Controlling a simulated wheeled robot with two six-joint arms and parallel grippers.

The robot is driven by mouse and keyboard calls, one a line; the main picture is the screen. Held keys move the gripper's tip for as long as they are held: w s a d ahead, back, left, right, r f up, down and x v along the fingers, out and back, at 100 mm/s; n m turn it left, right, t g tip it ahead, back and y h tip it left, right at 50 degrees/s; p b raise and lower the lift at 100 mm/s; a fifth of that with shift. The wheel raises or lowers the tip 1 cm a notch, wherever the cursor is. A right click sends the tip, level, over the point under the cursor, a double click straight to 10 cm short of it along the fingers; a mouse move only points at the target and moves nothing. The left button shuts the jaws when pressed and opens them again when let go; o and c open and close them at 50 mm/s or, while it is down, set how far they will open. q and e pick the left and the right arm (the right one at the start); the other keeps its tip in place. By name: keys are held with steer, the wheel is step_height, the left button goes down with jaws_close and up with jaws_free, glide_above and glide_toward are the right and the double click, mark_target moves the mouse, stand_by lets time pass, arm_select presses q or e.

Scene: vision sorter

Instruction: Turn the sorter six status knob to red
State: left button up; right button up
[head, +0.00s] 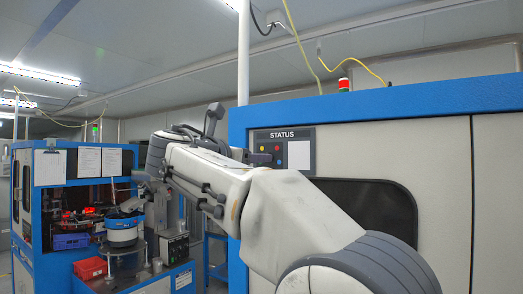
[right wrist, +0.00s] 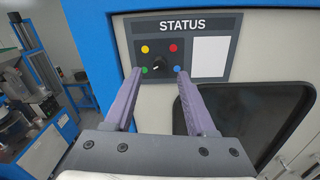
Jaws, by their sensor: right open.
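The STATUS panel (right wrist: 215,26) is a dark plate on the sorter's front, also in the head view (head: 308,132). In the right wrist view its black knob (right wrist: 161,63) sits among a yellow dot (right wrist: 145,49), a red dot (right wrist: 174,47), a green dot (right wrist: 144,70) and a blue dot (right wrist: 177,69). A small pale mark on the knob seems to face lower left, toward green. My right gripper (right wrist: 160,73) is open, its purple fingers on either side below the knob. No contact shows. In the head view my arm partly hides the panel's lower left. My left gripper is out of view.
A white blank label (right wrist: 209,57) is on the panel's right. A dark window (right wrist: 240,115) lies below it. The blue cabinet frame (right wrist: 93,50) edges the left. Another blue machine (head: 65,240) with a red bin (head: 89,268) stands at the left.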

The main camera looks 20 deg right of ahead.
steer(key=p+x, duration=0.1)
steer(key=x, duration=0.3)
jaws_close()
steer(key=shift+f+m, duration=0.1)
steer(key=shift+m, duration=0.2)
